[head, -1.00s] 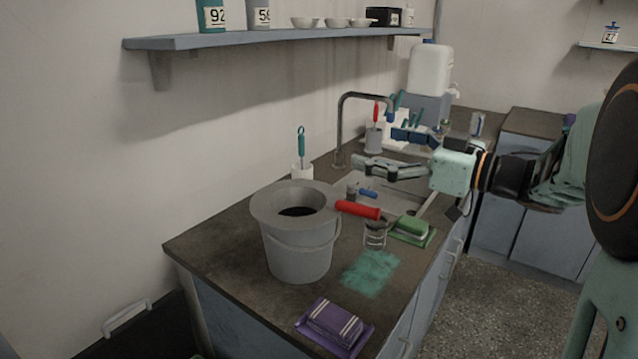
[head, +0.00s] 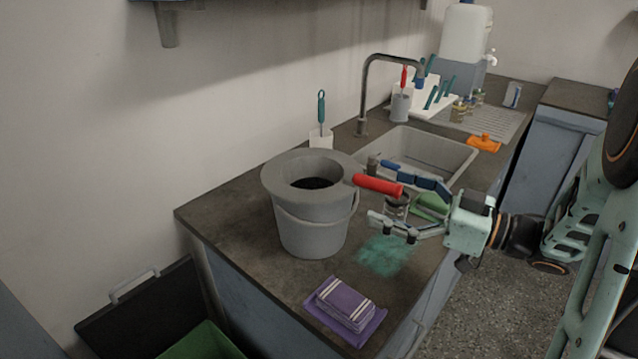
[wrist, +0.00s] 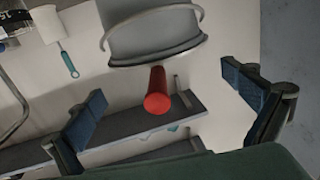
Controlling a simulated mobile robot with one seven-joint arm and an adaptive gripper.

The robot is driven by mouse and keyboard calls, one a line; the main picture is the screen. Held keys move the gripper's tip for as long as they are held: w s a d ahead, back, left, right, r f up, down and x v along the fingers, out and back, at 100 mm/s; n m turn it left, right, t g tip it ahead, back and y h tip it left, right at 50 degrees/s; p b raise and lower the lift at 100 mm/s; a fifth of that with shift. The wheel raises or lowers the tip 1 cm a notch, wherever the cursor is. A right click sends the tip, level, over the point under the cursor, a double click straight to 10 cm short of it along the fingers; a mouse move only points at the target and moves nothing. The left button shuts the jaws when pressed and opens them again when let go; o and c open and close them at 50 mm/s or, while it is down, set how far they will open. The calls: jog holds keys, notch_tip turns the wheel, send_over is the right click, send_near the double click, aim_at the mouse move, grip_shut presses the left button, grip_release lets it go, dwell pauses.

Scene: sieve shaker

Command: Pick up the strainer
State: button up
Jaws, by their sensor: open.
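The strainer (head: 378,185) shows a red handle that sticks out to the right from the top of a grey bucket (head: 312,236). Its grey rim appears to rest on the bucket's mouth, with a dark opening in the middle. My gripper (head: 382,194) is open at the handle's outer end, one finger on the far side and one on the near side. In the wrist view the red handle (wrist: 157,95) points at the camera between the spread fingers (wrist: 165,88). I see no finger clearly touching it.
A glass jar (head: 396,207) and a green sponge (head: 430,204) sit close by my gripper, partly hidden. A purple cloth (head: 345,304) lies in front. The sink (head: 455,152) and tap (head: 362,100) are behind. A dark bin stands below the counter at left.

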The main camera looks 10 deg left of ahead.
aim_at(356, 182)
jog(key=x, duration=0.5)
jog(key=shift+w+r+b, duration=0.1)
jog(key=shift+w+b, duration=0.25)
jog(key=shift+b, duration=0.05)
grip_shut()
dwell(0.4)
